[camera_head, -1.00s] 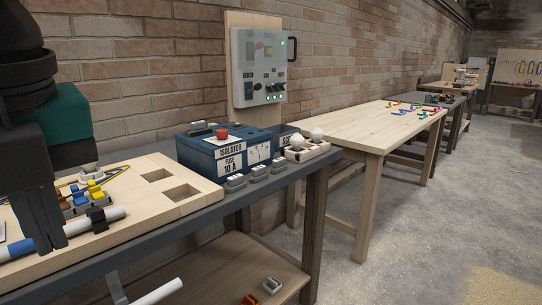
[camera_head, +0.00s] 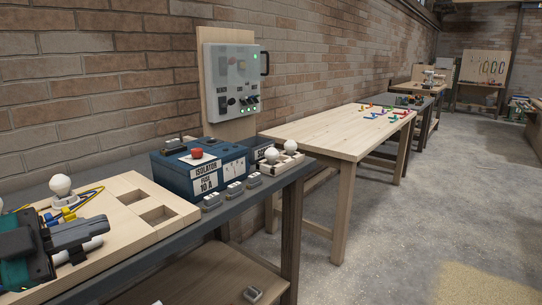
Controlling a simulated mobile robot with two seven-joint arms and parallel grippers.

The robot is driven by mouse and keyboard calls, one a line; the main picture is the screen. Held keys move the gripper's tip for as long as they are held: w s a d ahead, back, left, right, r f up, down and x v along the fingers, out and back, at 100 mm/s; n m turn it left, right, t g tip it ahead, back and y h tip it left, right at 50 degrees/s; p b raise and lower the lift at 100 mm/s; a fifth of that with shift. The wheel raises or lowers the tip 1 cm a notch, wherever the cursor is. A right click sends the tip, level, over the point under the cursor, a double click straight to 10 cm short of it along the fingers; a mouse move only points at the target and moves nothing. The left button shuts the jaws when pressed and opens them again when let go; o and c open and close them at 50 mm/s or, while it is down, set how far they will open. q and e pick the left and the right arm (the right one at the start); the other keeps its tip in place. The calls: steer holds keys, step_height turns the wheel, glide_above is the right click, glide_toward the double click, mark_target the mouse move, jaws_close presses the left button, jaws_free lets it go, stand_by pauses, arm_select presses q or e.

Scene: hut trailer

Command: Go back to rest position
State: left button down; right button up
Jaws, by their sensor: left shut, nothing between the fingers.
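My left gripper (camera_head: 98,238) is at the lower left, low over the wooden board (camera_head: 135,192). Its dark fingers point right and are shut with nothing between them. Its teal and black body is cut off by the left edge. It hides part of the board and most of a white tube (camera_head: 90,246). My right gripper is not in view.
A light bulb (camera_head: 61,187) in a holder and yellow wires are on the board. The blue isolator box (camera_head: 200,170) and a tray with bulbs (camera_head: 280,160) stand farther along the bench (camera_head: 225,210). A wooden table (camera_head: 335,130) stands beyond. Floor at right is clear.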

arm_select(q)
step_height(320, 180, down, 19)
steer(key=s+a+n+t+y+p, duration=0.25)
steer(key=n+t+y, duration=0.25)
steer(key=n+y, duration=0.6)
steer(key=s+d+f+n+g+p, duration=0.1)
steer(key=s+d+f+n+g, duration=0.1)
steer(key=s+d+f, duration=0.2)
steer(key=s+d+f+n+g+y+p, duration=0.1)
steer(key=s+d+f+n+g, duration=0.2)
steer(key=f, duration=0.7)
steer(key=s+d, duration=0.2)
steer(key=d, duration=0.2)
steer(key=shift+s+d, duration=0.25)
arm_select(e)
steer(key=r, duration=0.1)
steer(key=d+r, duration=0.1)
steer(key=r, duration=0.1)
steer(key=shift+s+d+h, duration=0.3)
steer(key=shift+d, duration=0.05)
